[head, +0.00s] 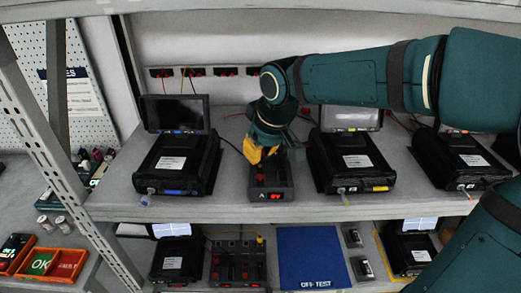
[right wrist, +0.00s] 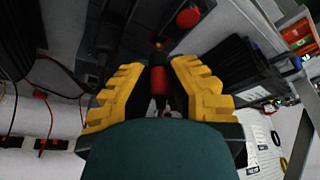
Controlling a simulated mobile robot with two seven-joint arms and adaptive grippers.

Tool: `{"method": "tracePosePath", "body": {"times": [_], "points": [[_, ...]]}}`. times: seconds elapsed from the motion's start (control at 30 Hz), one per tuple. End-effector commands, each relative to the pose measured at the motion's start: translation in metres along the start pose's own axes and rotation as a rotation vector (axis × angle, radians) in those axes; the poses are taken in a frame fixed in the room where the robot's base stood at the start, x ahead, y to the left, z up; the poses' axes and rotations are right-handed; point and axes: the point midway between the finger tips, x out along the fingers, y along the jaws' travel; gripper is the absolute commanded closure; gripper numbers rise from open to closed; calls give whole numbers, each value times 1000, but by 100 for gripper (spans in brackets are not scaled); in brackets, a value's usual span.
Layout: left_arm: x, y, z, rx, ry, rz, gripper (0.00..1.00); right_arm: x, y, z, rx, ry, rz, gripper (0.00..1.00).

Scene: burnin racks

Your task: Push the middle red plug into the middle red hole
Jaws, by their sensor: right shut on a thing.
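My right gripper (head: 264,152) comes down over the small dark supply box (head: 282,194) on the upper shelf. The box has a red display on its front, next to the letter A. In the right wrist view my right gripper (right wrist: 158,88) has its yellow stepped fingers on either side of a red plug (right wrist: 158,80), and it is shut on it. The plug points toward the dark box top. A round red part (right wrist: 188,17) shows on the box beyond the plug. The middle red hole cannot be made out clearly. My left gripper is not in view.
Black units with screens stand left (head: 176,165) and right (head: 352,160) of the box. Red sockets with thin cables line the back wall (head: 196,72). The lower shelf holds more units and a blue mat (head: 310,255). Bare shelf shows at the front left (head: 115,195).

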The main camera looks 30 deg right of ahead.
Motion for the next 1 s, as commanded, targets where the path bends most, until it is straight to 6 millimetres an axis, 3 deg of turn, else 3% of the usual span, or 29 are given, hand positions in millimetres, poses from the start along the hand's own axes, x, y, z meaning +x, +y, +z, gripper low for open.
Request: {"method": "tracePosePath", "body": {"times": [1.0], "points": [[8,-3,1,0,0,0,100,10,0,4,0,0,0,100]]}}
